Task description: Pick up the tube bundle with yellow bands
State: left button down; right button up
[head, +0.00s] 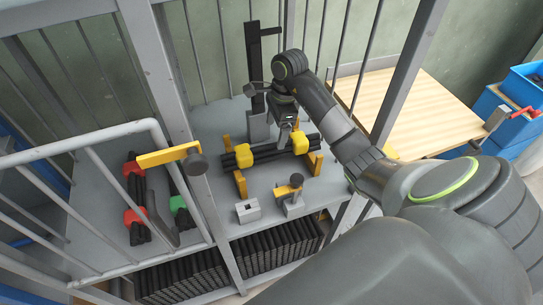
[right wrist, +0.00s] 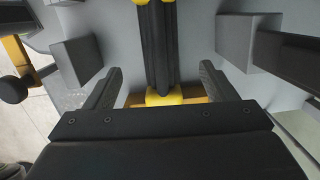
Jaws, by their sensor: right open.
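The dark tube bundle with yellow bands (head: 270,152) lies across yellow supports (head: 240,184) on the grey shelf in the head view. Its two yellow bands are near its ends. My right gripper (head: 289,123) is over the bundle, pointing down and partly hidden by its own wrist. In the right wrist view the bundle (right wrist: 158,50) runs lengthwise between the two spread fingers of my right gripper (right wrist: 160,72), with a gap on each side. A yellow band (right wrist: 164,97) shows near the gripper's palm. The fingers hold nothing. My left gripper is not in view.
A black upright post (head: 256,75) stands behind the bundle. A grey block (head: 248,211) and a yellow-topped fixture (head: 291,193) stand in front. Red-banded tubes (head: 134,190) lie left beyond a frame post (head: 165,85). A wooden table (head: 430,105) is at right.

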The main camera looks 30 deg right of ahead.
aim_at(273, 143)
jog(key=shift+a+f+b, duration=0.2)
jog(key=shift+f+b, duration=0.75)
jog(key=shift+f, duration=0.3)
jog(key=shift+a+f+b, duration=0.15)
jog(key=shift+f+b, duration=0.8)
jog(key=shift+f, duration=0.25)
jog(key=shift+w+a+f+p, duration=0.1)
jog(key=shift+f+p, duration=0.05)
jog(key=shift+f, duration=0.55)
jog(key=shift+w+a+f+p, duration=0.1)
jog(key=shift+f+p, duration=0.05)
jog(key=shift+f, duration=0.55)
jog(key=shift+r, duration=0.1)
jog(key=c, duration=1.5)
